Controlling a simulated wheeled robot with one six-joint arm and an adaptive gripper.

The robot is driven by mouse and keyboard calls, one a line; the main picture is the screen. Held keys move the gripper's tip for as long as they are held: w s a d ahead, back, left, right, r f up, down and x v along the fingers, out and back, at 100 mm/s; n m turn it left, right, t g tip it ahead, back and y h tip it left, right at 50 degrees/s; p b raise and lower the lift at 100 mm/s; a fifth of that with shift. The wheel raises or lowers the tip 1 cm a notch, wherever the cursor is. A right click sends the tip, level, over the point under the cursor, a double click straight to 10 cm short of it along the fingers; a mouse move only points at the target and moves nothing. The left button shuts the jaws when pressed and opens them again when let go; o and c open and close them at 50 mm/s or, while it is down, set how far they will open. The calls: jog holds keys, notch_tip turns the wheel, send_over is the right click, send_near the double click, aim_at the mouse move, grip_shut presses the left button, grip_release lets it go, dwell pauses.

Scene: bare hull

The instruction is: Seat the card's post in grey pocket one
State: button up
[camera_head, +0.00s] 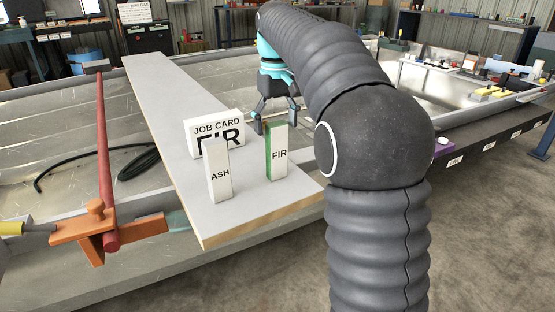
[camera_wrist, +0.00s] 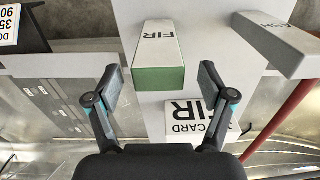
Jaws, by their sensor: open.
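The job card (camera_head: 213,127) stands on a pale board and reads FIR; it also shows upside down in the wrist view (camera_wrist: 188,126). The FIR post (camera_head: 279,154) stands upright near the board's front right, white with a green side. In the wrist view the FIR post (camera_wrist: 157,40) lies ahead, between the lines of my fingers, with gaps on both sides. The white ASH post (camera_head: 219,175) stands to its left, in front of the card. My gripper (camera_head: 276,122) is open and empty just behind the FIR post. I cannot make out grey pocket one.
The pale board (camera_head: 160,95) spans the open metal hull. A red bar (camera_head: 103,150) with an orange clamp (camera_head: 90,233) lies left. A black cable (camera_head: 137,163) is coiled in the hull. A dark ledge with white labels (camera_head: 490,147) runs along the right.

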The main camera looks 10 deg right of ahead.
aim_at(277, 136)
jog(key=shift+f, duration=1.85)
grip_shut()
